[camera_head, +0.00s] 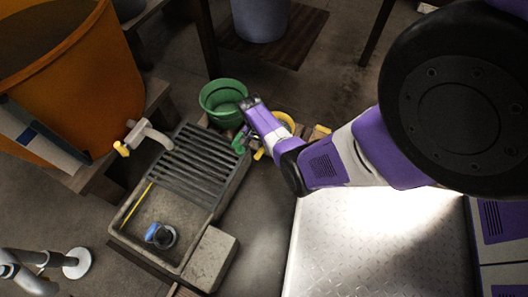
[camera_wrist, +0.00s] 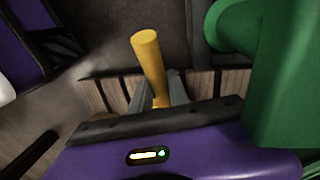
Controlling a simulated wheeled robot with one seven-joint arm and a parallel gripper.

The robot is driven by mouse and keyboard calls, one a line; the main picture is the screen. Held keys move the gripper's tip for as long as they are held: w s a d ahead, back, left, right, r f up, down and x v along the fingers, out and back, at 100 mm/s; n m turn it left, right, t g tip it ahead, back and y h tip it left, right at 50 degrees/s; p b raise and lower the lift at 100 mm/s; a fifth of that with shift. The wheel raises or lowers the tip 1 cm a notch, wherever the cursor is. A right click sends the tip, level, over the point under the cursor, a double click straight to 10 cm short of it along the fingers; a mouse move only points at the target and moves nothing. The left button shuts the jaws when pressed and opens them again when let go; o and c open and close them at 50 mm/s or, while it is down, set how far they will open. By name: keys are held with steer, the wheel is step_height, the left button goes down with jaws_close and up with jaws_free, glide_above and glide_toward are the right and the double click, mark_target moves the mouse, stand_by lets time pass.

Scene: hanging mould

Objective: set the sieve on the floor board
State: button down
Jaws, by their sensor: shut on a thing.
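The sieve appears to be the yellow ring-shaped thing (camera_head: 287,121), partly hidden behind my arm. A yellow handle end (camera_head: 258,154) shows on the near side of my wrist. In the wrist view the yellow handle (camera_wrist: 149,52) stands between the two fingers of my gripper (camera_wrist: 160,88), which is shut on it. The sieve's bowl is out of that view. Wooden slats (camera_wrist: 108,94), seemingly the floor board, show beyond the fingers. I cannot tell whether the sieve touches them.
A green bucket (camera_head: 222,97) stands left of my wrist. A green thing (camera_wrist: 275,75) is close on the gripper's right in the wrist view. A stone sink (camera_head: 187,208) with a dark grate (camera_head: 192,160) lies at left. An orange tub (camera_head: 75,75) stands beyond it.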

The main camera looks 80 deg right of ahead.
steer(key=shift+f+b, duration=0.5)
steer(key=shift+f, duration=0.9)
steer(key=c, duration=1.3)
jaws_free()
steer(key=shift+o, duration=0.2)
